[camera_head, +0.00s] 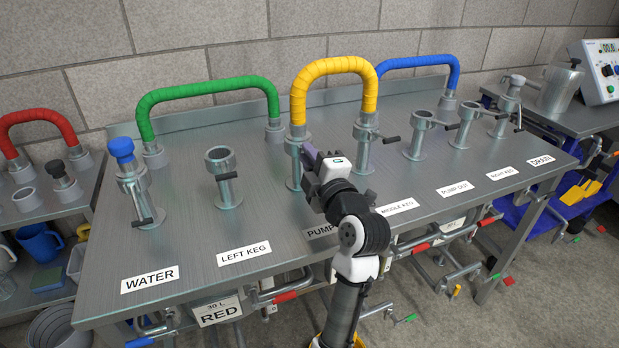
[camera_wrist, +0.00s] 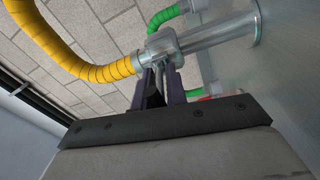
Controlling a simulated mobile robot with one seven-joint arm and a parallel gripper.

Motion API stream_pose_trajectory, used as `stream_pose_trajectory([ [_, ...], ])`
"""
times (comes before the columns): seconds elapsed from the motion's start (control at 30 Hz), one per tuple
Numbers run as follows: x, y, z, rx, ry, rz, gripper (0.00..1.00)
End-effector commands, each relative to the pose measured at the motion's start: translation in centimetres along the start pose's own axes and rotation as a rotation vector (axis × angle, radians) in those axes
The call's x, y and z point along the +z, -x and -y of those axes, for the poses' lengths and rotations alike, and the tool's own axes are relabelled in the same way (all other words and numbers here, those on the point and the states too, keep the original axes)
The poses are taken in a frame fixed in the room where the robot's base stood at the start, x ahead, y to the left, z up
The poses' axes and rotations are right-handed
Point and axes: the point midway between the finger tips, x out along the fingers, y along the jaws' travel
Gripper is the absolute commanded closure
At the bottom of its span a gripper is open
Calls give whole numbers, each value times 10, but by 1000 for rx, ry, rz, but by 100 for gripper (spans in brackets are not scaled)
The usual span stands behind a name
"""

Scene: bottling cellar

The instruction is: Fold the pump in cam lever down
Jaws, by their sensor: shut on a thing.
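The pump in port (camera_head: 293,172) is an upright metal post behind the partly hidden PUMP label (camera_head: 322,232). One end of the yellow hose (camera_head: 298,105) sits in its top. My gripper (camera_head: 311,157) is at the upper right side of this post, just below the hose end.
The yellow hose's other end is in the middle keg port (camera_head: 364,150), whose lever sticks out right. A green hose (camera_head: 205,92) arches behind on the left, a blue hose (camera_head: 420,62) on the right. Open ports stand at left keg (camera_head: 222,180) and pump out (camera_head: 417,138).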

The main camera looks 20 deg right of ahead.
Motion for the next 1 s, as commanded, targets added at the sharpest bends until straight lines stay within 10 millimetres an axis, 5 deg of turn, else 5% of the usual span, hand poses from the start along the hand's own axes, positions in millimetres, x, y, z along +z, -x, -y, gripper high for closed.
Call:
stream_pose_trajectory([
  [0.1, 2, 1, 12, 55, -1, -13, 100],
  [1.0, 2, 0, 7, 195, 5, -39, 100],
])
